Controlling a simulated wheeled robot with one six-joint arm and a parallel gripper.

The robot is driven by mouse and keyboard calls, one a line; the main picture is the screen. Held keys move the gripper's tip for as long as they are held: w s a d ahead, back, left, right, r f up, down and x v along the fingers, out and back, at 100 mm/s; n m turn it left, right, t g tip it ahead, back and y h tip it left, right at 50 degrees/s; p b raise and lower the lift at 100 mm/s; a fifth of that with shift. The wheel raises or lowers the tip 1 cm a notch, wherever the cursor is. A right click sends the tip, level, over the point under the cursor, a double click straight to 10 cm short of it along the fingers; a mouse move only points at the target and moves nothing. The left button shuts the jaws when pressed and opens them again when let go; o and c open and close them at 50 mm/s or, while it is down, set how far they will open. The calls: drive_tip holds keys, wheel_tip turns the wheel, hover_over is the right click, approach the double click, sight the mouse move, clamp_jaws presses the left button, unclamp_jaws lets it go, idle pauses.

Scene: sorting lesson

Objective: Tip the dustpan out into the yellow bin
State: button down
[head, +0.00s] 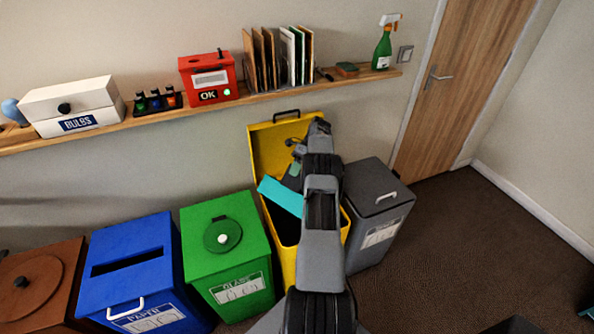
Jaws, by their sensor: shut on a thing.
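The yellow bin (283,262) stands against the wall with its lid (265,150) raised and leaning back. The dustpan (281,196) is teal and hangs over the bin's opening, tilted, its broad flat part toward the lower left. My gripper (296,168) is shut on the dustpan near its handle, above the back of the bin. My own arm covers much of the bin's mouth and the right of the dustpan. I cannot see whether anything lies in the pan or inside the dark bin.
A green glass bin (232,262) stands close on the left, then a blue paper bin (125,255) and a brown bin (50,275). A grey bin (372,190) is close on the right. A loaded wooden shelf (225,103) runs above.

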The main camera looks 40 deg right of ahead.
drive_tip(key=shift+f, duration=0.35)
drive_tip(key=shift+r, duration=0.15)
drive_tip(key=shift+r+h+p, duration=0.5)
drive_tip(key=shift+r+p, duration=0.3)
drive_tip(key=shift+p, duration=0.45)
drive_tip(key=shift+r+h+p, duration=0.7)
drive_tip(key=shift+h, duration=0.3)
wheel_tip(320, 180, up, 2)
drive_tip(key=t+h, duration=0.1)
drive_tip(key=h, duration=0.2)
drive_tip(key=shift+r+h+b, duration=0.1)
drive_tip(key=shift+h+b, duration=0.2)
drive_tip(key=shift+b, duration=0.1)
drive_tip(key=r+h+b, duration=0.2)
drive_tip(key=shift+h, duration=0.3)
drive_tip(key=shift+r+h, duration=0.3)
drive_tip(key=shift+r, duration=0.05)
